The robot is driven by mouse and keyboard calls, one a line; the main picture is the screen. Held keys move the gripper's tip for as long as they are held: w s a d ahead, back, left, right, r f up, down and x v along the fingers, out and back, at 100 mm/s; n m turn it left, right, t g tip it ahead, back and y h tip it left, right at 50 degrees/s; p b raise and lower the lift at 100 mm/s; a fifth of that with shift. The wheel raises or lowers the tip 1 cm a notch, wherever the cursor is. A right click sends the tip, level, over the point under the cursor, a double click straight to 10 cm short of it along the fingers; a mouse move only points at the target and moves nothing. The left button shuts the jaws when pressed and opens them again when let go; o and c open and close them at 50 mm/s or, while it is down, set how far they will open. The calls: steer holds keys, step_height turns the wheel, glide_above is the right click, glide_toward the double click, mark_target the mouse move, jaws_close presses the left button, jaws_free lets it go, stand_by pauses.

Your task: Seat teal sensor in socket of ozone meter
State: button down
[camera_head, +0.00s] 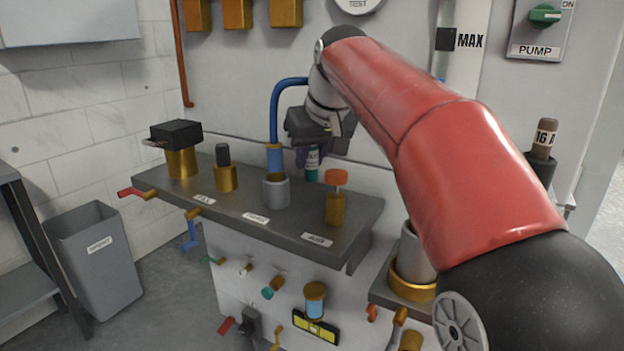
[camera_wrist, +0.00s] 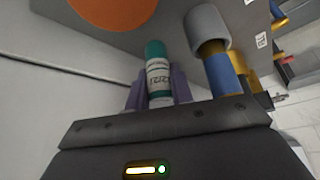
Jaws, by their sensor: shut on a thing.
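The teal sensor (camera_head: 312,172), a small cylinder with a white printed label, is upright between the purple fingers of my gripper (camera_head: 312,157). In the wrist view the sensor (camera_wrist: 157,72) shows its teal end pointing away from the fingers, which are shut on it. It is above the back part of the grey shelf (camera_head: 230,205), right of the blue pipe and behind the orange-capped brass fitting. I cannot make out the ozone meter or its socket for certain in either view.
A grey cup (camera_head: 276,190) with the blue pipe (camera_head: 275,120) stands close to the left of the sensor. The orange-capped fitting (camera_head: 336,198) stands in front. Brass fittings and valve handles line the shelf. A bin (camera_head: 95,255) stands at left. My red arm hides part of the right side.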

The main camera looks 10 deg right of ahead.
mark_target(312, 173)
steer(key=shift+w+d+f+b, duration=0.15)
steer(key=shift+f+b, duration=0.3)
steer(key=shift+f, duration=1.4)
steer(key=shift+f, duration=0.15)
steer(key=c, duration=1.2)
jaws_free()
steer(key=shift+c, duration=0.2)
